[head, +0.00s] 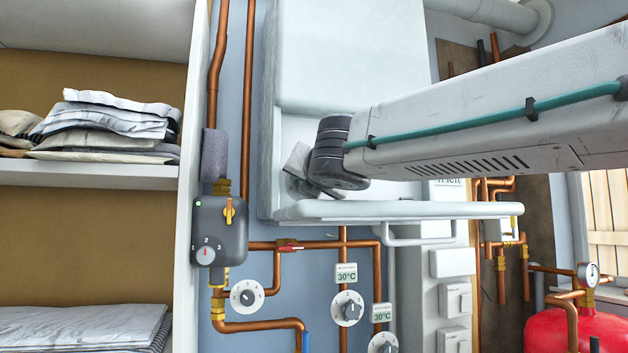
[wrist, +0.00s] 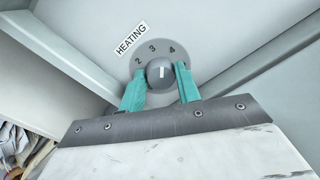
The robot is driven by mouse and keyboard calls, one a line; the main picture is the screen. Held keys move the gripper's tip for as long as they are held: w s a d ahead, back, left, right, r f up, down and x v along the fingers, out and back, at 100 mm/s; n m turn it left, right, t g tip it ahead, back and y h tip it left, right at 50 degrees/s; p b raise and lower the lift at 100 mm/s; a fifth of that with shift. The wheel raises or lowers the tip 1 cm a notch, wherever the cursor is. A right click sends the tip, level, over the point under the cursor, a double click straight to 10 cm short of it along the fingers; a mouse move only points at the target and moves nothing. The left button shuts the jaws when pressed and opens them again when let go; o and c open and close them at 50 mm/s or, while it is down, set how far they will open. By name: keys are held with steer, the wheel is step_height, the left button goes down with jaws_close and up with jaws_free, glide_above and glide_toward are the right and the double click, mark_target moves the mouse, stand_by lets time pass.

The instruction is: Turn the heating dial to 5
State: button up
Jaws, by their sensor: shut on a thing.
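The heating dial (wrist: 158,69) is in the upper middle of the wrist view, a round grey knob on a grey disc beside a white "HEATING" label (wrist: 131,39). The figures 2, 3 and 4 show around its top; the rest of the scale is hidden behind the knob and fingers. The knob's white mark points up, roughly between 3 and 4; I cannot tell exactly. My gripper (wrist: 161,82) has its teal fingers on both sides of the knob and is shut on it.
Shelves with folded cloth (head: 110,118) stand left. A red tank (head: 575,332) is at lower right.

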steer(key=shift+d+r+m, duration=0.1)
steer(key=shift+d+m, duration=0.05)
steer(key=shift+m, duration=0.95)
steer(key=o, duration=1)
steer(key=shift+w, duration=0.1)
steer(key=shift+c, duration=0.2)
steer(key=v, duration=0.8)
steer(key=shift+w, duration=0.1)
